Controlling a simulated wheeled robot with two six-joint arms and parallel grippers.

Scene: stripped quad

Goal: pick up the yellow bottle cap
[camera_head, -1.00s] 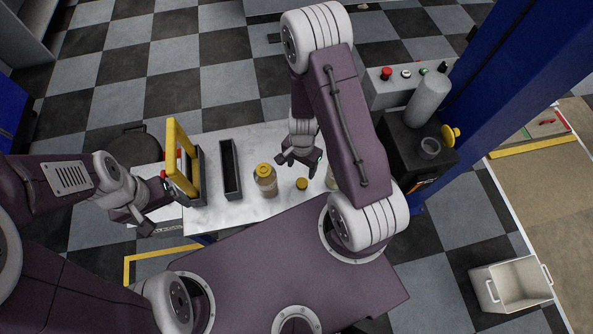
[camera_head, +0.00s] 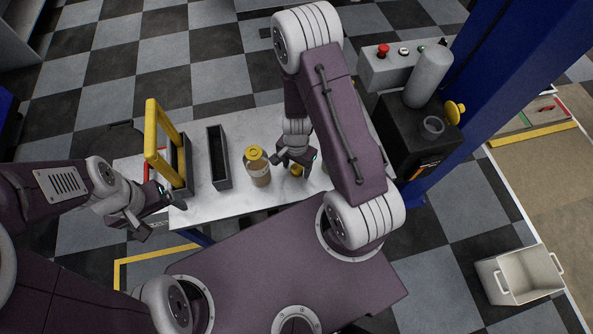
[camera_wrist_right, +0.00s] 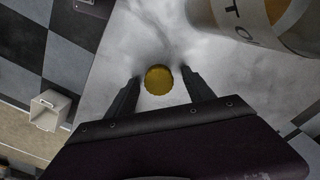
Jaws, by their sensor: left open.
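The yellow bottle cap (camera_head: 296,170) lies on the white table (camera_head: 215,204), partly hidden by my right gripper. In the right wrist view the cap (camera_wrist_right: 158,80) is a round yellow disc between and slightly beyond the two fingertips, with a gap on each side. My right gripper (camera_wrist_right: 162,84) is open and empty over the cap; it also shows in the head view (camera_head: 294,163). My left gripper (camera_head: 158,217) is open and empty beside the table's left front edge.
A bottle with a yellow lid (camera_head: 257,167) stands just left of the right gripper. Further left are a dark narrow tray (camera_head: 219,158) and a yellow-handled holder (camera_head: 151,130). A dark machine (camera_head: 411,145) stands right of the table; a white bin (camera_head: 519,276) is on the floor.

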